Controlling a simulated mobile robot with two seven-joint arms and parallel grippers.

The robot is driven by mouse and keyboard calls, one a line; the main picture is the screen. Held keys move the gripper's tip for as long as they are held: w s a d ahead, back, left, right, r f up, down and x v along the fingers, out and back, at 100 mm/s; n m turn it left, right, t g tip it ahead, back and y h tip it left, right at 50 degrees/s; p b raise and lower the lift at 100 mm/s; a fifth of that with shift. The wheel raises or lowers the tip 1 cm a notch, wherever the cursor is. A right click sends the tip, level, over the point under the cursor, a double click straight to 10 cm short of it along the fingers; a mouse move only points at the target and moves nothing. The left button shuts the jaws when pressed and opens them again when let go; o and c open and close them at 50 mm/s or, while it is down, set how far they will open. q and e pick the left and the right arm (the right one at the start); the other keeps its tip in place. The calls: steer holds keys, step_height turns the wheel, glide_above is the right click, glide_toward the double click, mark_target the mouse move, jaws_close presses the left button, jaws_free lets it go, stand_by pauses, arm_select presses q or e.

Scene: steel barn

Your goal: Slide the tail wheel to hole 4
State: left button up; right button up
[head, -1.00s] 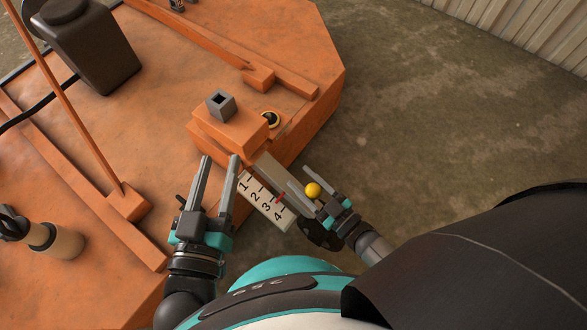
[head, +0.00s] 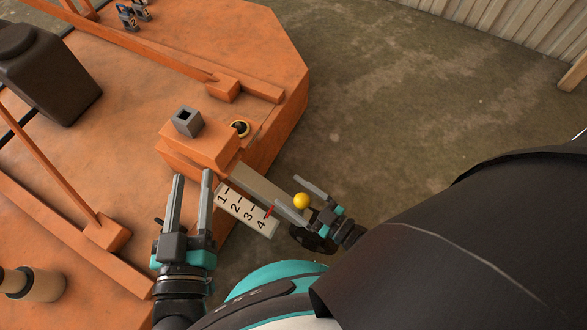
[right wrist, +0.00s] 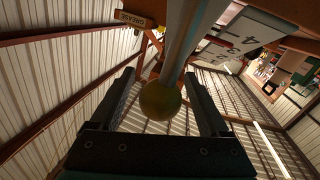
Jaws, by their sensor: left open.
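The tail wheel (head: 312,240) is dark and mostly hidden behind my right gripper. Its grey tail beam (head: 252,184) comes out of the orange housing, beside a white scale plate (head: 233,213) numbered 1 to 4. A red pointer (head: 269,212) stands about level with the 4. A yellow ball knob (head: 302,201) lies between the fingers of my right gripper (head: 290,191). In the right wrist view the knob (right wrist: 160,100) shows a gap to each finger, so that gripper is open around it. My left gripper (head: 192,175) is open and empty, left of the scale plate.
The orange machine deck (head: 120,150) fills the left side. A grey square socket (head: 187,121) and a dark ring with a yellow edge (head: 240,128) sit near its corner. A dark tank (head: 50,75) stands at upper left. The concrete floor (head: 400,110) to the right is clear.

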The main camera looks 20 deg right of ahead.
steer(key=shift+r, duration=0.1)
steer(key=v, duration=1.5)
arm_select(q)
steer(key=shift+f, duration=0.1)
arm_select(e)
steer(key=shift+s, duration=0.1)
